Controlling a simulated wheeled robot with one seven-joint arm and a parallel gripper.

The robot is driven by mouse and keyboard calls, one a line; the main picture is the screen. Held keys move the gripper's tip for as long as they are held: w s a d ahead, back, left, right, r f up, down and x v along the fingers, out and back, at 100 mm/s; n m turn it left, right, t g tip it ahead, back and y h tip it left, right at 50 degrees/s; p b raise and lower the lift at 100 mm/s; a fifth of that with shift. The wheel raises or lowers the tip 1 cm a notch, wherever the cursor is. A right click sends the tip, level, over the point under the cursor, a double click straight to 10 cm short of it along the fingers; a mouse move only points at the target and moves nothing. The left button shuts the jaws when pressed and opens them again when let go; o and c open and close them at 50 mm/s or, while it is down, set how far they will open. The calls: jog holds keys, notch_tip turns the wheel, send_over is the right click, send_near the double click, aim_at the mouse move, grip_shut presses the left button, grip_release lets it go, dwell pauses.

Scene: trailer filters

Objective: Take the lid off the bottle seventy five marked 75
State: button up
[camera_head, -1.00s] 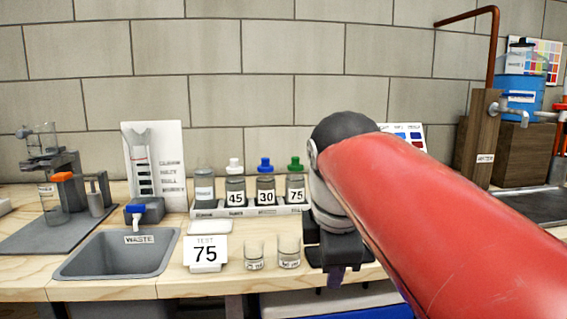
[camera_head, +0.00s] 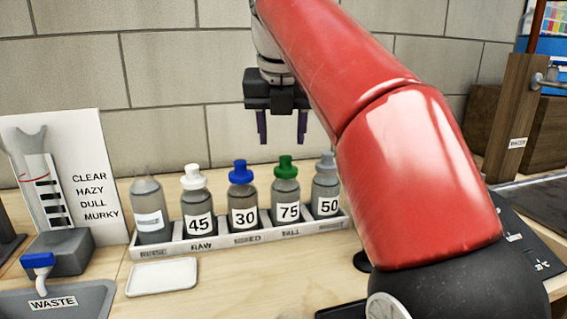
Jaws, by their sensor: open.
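The bottle marked 75 (camera_head: 287,200) stands upright in a white rack on the bench, with a green lid (camera_head: 286,166) on it. It is between the bottle marked 30 (camera_head: 243,207) with a blue lid and the bottle marked 50 (camera_head: 326,191) with a grey lid. My gripper (camera_head: 282,138) points down with its two dark fingers apart and nothing between them. It appears above the green lid, close in the picture; I cannot tell the exact gap in depth. My red arm reaches in from the right.
The white rack (camera_head: 270,234) also holds the bottle marked 45 (camera_head: 198,213) with a white lid and a grey squeeze bottle (camera_head: 151,211). A white dish (camera_head: 162,277) lies in front. The waste sink (camera_head: 60,303) is at lower left, a clarity chart (camera_head: 88,180) behind it.

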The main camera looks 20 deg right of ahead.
aim_at(286, 158)
jog(key=x, duration=0.3)
jog(key=b+x, duration=0.1)
jog(key=x, duration=0.1)
jog(key=shift+d+f, duration=0.3)
jog(key=shift+d, duration=0.1)
grip_shut()
